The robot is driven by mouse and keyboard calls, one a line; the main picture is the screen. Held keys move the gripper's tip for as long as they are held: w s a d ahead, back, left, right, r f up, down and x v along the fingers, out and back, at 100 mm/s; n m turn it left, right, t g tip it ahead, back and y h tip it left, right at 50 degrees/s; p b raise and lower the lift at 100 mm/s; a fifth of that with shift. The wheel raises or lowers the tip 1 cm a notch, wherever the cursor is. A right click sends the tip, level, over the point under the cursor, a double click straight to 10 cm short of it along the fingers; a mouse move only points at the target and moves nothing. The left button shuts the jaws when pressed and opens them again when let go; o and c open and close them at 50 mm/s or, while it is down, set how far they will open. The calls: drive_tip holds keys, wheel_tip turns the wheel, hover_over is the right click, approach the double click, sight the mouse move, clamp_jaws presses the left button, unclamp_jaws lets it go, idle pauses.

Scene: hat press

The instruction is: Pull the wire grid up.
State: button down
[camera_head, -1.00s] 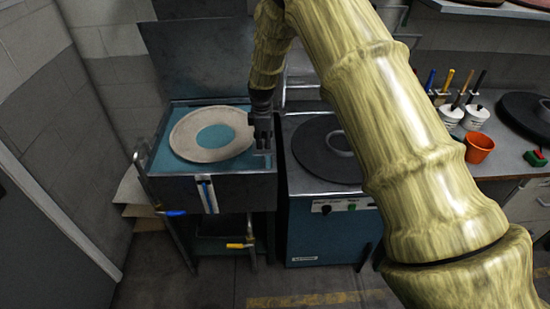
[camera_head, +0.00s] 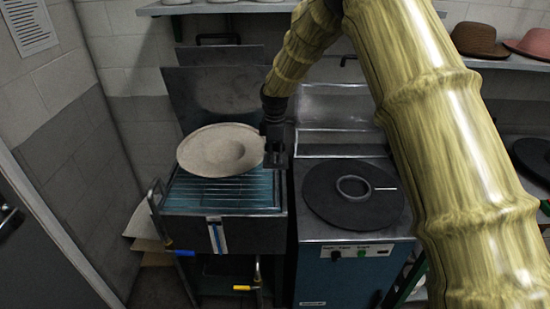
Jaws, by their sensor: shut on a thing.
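The wire grid (camera_head: 238,190) shows as thin parallel bars across the top of the open tank (camera_head: 190,230) at the left, over blue-green water. A pale beige felt hat (camera_head: 200,160) with a wide brim lies over the grid's back part and hides that part. My gripper (camera_head: 274,164) points down at the tank's right side, just right of the brim. It is shut on the wire grid at its right edge. The exact grip is small and dark.
A press (camera_head: 365,252) with a round dark plate stands close on the right. The tank's raised lid (camera_head: 215,82) is behind the hat. Blue and yellow valve handles stick out in front. A hat shelf (camera_head: 490,62) is at the upper right.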

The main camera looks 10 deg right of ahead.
drive_tip(key=shift+w+r, duration=0.15)
drive_tip(key=shift+r, duration=0.2)
drive_tip(key=c, duration=1.6)
unclamp_jaws()
drive_tip(key=shift+w, duration=0.1)
drive_tip(key=shift+o, duration=0.6)
drive_tip(key=shift+w+f, duration=0.1)
drive_tip(key=shift+w, duration=0.05)
drive_tip(key=shift+s, duration=0.2)
drive_tip(key=shift+s+r, duration=0.2)
drive_tip(key=shift+s, duration=0.15)
drive_tip(key=shift+w+f, duration=0.1)
drive_tip(key=shift+w, duration=0.05)
wheel_tip(320, 180, up, 12)
drive_tip(key=shift+r, duration=0.15)
